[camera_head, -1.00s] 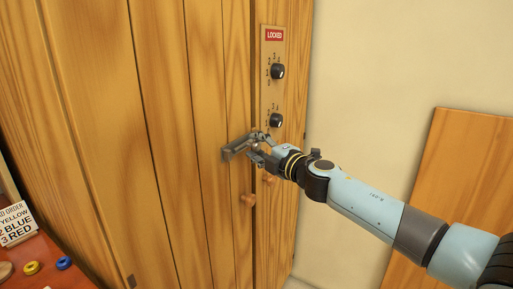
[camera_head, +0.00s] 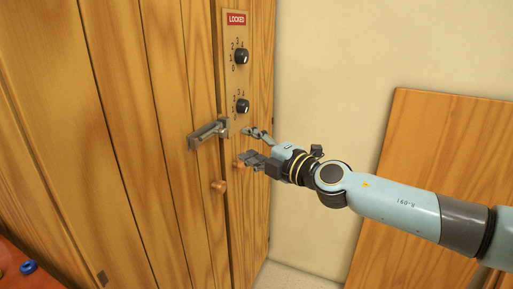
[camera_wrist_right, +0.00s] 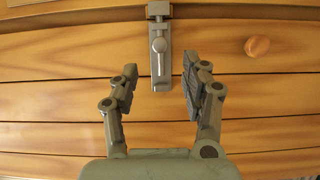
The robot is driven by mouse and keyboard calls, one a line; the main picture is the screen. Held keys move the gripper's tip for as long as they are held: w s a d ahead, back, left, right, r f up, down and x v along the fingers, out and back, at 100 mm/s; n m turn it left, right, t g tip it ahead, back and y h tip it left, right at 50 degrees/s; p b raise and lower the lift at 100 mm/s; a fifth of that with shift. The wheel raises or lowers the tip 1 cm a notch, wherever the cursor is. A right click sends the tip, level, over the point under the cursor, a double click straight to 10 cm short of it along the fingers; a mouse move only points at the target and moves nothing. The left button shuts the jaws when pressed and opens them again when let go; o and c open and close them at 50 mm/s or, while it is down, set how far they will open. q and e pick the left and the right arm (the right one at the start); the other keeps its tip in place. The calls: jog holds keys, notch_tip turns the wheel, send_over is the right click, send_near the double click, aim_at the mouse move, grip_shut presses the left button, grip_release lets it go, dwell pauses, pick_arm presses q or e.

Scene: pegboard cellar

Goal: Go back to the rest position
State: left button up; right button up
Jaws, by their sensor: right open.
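My right gripper (camera_head: 256,147) is open and empty in front of the wooden cabinet (camera_head: 110,120). It stands a little to the right of the grey metal latch (camera_head: 208,133) on the cabinet door. In the right wrist view the two fingers (camera_wrist_right: 158,92) are spread apart, with the latch (camera_wrist_right: 161,65) beyond them and between them. The gripper appears clear of the latch. My left gripper is not in view.
Two black dials (camera_head: 242,56) and a red LOCKED sign (camera_head: 237,19) sit above the latch. A round wooden knob (camera_head: 219,186) is below it. A wooden panel (camera_head: 440,150) leans on the wall at right. A blue ring (camera_head: 28,267) lies on the red surface at lower left.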

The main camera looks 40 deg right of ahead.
jog(key=shift+s, duration=0.85)
